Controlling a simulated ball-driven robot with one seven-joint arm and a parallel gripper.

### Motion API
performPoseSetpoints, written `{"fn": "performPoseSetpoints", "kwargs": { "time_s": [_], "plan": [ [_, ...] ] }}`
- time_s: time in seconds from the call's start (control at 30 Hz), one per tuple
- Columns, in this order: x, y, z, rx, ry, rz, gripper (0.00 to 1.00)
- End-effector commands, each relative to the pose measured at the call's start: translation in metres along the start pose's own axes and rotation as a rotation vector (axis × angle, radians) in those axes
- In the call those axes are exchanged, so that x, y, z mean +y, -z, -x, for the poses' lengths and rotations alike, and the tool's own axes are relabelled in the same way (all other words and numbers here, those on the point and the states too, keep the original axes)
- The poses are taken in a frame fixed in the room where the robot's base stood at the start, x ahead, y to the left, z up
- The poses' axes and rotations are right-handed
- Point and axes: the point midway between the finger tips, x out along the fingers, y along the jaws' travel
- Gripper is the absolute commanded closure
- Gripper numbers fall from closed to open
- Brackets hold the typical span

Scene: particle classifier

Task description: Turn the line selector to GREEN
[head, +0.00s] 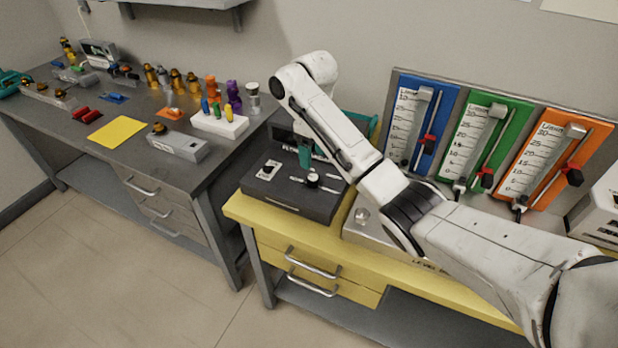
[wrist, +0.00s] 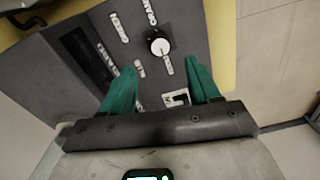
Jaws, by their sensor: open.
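The line selector is a dark round knob with a white top (wrist: 158,46), seen in the wrist view on a dark control box (wrist: 190,20). In the head view the knob (head: 312,179) stands on the sloped top of the box (head: 300,206) on the yellow bench. My gripper (wrist: 164,72) has two green fingers, spread apart and empty. In the wrist view the knob lies beyond the fingertips, between their lines. In the head view my gripper (head: 304,152) is above and behind the knob.
A switch (head: 270,167) sits left of the knob on the same box. Blue (head: 425,120), green (head: 487,140) and orange (head: 552,160) level gauges stand right, behind my arm. A grey bench (head: 150,165) with several small parts is at left.

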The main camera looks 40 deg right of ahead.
Motion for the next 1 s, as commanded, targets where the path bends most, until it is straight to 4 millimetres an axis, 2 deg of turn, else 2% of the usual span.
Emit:
{"fn": "performPoseSetpoints", "kwargs": {
  "time_s": [0.03,0.1,0.43,0.6,0.87,1.0],
  "plan": [
    [-0.001,0.000,-0.018,-0.001,0.002,0.001,0.39],
    [-0.001,0.000,-0.031,-0.001,0.002,0.000,0.39],
    [-0.001,-0.001,-0.072,-0.002,0.001,0.000,0.39],
    [-0.001,0.000,-0.081,0.000,0.000,0.001,0.39],
    [-0.001,0.000,-0.082,0.000,0.000,0.001,0.39],
    [-0.001,0.000,-0.082,0.000,0.000,0.001,0.50]
  ]
}}
